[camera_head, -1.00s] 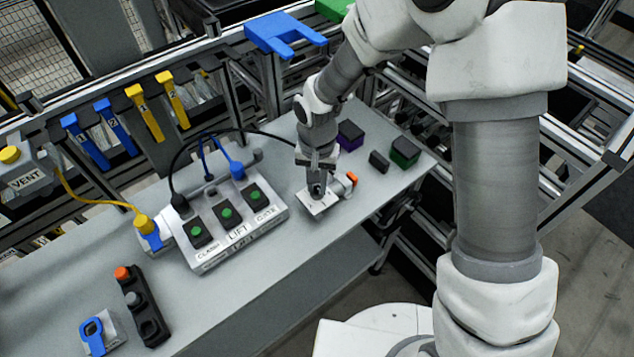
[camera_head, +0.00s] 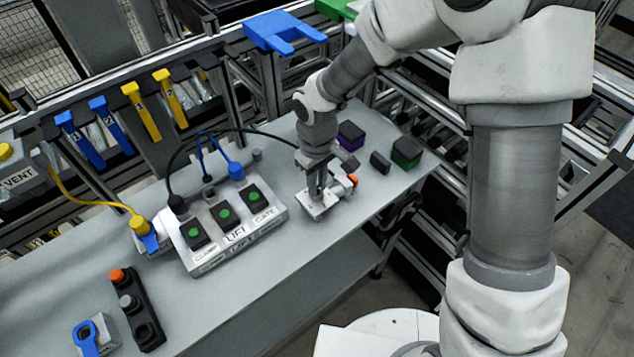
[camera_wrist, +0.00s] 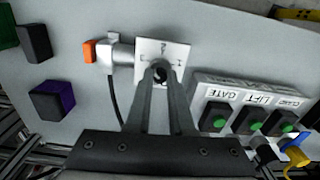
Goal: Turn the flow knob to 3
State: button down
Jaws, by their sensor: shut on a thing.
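The flow knob (camera_wrist: 159,74) is small and dark and sits on a square white plate (camera_wrist: 180,50) with markings around it. The markings are too small to read surely. My gripper (camera_wrist: 160,78) is shut on the knob, and its fingers hide much of it. In the head view my gripper (camera_head: 317,203) points down onto the white plate (camera_head: 330,200), right of the button box. The knob's pointer and setting cannot be made out.
A grey fitting with an orange end (camera_head: 352,181) adjoins the plate. The button box (camera_head: 240,235), labelled LIFT and GATE, stands to the left with cables. Purple (camera_head: 350,140) and green (camera_head: 405,156) blocks lie behind.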

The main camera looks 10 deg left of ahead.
jog(key=shift+n, duration=1.2)
jog(key=c, duration=0.8)
grip_release()
notch_tip(320, 180, up, 18)
jog(key=shift+f, duration=0.25)
